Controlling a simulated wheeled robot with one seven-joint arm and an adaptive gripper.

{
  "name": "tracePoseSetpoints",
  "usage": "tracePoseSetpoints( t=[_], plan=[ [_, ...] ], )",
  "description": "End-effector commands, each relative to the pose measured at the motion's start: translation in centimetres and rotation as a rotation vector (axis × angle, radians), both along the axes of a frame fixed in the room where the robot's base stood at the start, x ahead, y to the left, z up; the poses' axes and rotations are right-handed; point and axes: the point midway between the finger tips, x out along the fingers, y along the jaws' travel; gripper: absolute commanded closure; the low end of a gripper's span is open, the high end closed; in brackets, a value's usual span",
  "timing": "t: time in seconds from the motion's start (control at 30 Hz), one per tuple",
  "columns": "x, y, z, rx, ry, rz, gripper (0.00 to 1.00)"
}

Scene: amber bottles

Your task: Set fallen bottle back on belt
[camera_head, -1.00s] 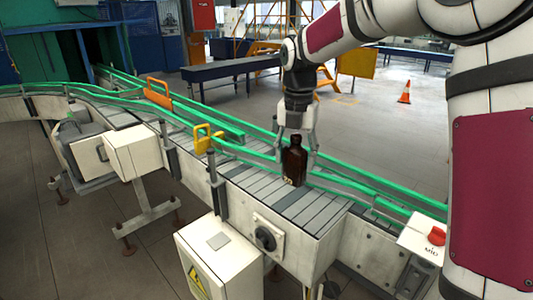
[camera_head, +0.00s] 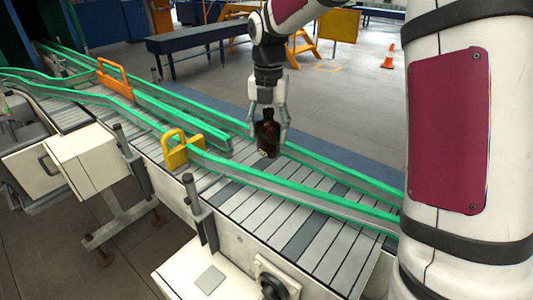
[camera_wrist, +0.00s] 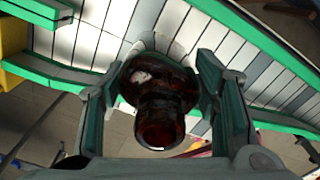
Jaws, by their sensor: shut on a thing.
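A dark amber bottle (camera_head: 267,135) is upright in my gripper (camera_head: 267,112), over the far part of the conveyor belt (camera_head: 295,218) near its far green rail. I cannot tell whether its base touches the slats. In the wrist view the bottle (camera_wrist: 158,100) shows neck towards the camera, between the two fingers of my gripper (camera_wrist: 160,88). The fingers are on either side of its body. The slatted belt (camera_wrist: 95,45) lies beyond it.
Green guide rails (camera_head: 300,192) run along both sides of the belt. A yellow bracket (camera_head: 178,150) and an orange bracket (camera_head: 112,75) stand on the rails to the left. The belt slats right of the bottle are clear.

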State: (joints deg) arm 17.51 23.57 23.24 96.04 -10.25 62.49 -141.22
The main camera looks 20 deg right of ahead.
Motion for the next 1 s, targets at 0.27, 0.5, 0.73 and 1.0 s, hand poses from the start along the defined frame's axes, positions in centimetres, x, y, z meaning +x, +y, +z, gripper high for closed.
tracePoseSetpoints(
  t=[0.27,0.5,0.73,1.0],
  plan=[
    [0.0,-0.1,-3.1,-0.001,0.001,-0.001,0.81],
    [-0.1,0.0,-5.9,-0.001,0.003,0.000,0.81],
    [0.0,0.0,-6.6,-0.001,0.000,-0.001,0.81],
    [0.0,0.0,-6.9,-0.001,-0.001,-0.001,0.34]
  ],
)
